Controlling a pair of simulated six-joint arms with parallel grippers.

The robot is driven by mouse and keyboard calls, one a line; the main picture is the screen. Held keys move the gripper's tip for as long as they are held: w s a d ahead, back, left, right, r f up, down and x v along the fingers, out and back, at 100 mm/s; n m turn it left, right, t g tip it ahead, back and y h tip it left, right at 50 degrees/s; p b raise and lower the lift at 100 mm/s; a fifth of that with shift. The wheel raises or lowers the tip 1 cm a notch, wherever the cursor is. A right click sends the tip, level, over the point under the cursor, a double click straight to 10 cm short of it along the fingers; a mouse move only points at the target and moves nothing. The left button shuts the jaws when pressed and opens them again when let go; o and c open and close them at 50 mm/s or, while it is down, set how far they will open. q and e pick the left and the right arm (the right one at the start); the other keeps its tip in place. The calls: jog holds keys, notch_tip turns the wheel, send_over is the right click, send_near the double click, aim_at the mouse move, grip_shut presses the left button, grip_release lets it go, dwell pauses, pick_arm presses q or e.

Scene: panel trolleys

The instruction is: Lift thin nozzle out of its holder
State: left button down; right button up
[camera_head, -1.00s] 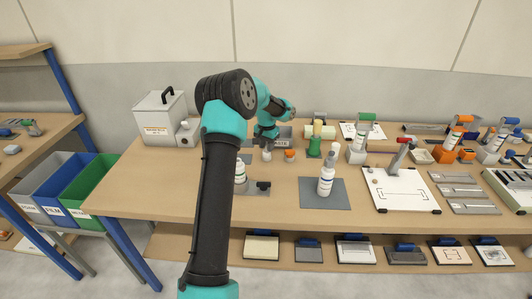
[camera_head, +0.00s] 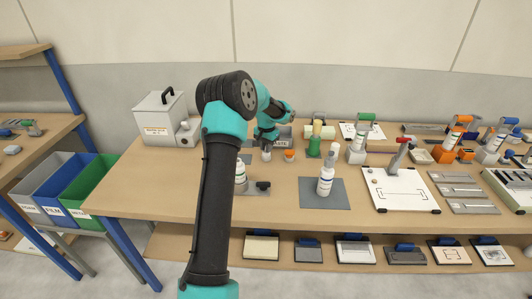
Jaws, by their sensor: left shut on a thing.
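My left gripper (camera_head: 266,143) is at the back middle of the table, partly hidden by its own arm. It points down and is shut on the thin nozzle (camera_head: 266,155), a small whitish piece just under the fingers. The nozzle is too small and covered to tell whether it is still seated in its holder. The nozzle holder seems to be the grey labelled rack (camera_head: 283,143) just behind and beside the gripper. An orange-and-white nozzle (camera_head: 289,155) stands to the right of it. My right gripper is not in view.
A white bottle (camera_head: 325,181) stands on a grey mat (camera_head: 314,201) in front right. A green holder (camera_head: 314,146) stands close right of the gripper. A grey box (camera_head: 160,118) is at the back left. A white board (camera_head: 401,190) lies right.

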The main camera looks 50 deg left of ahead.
pick_arm(q)
jog(key=shift+s+d+f, duration=0.1)
jog(key=shift+s+f, duration=0.05)
jog(key=shift+s, duration=0.1)
dwell(0.7)
jog(key=shift+w+r, duration=0.1)
jog(key=shift+r, duration=0.5)
jog(key=shift+w+r, duration=0.1)
jog(key=shift+r, duration=2.75)
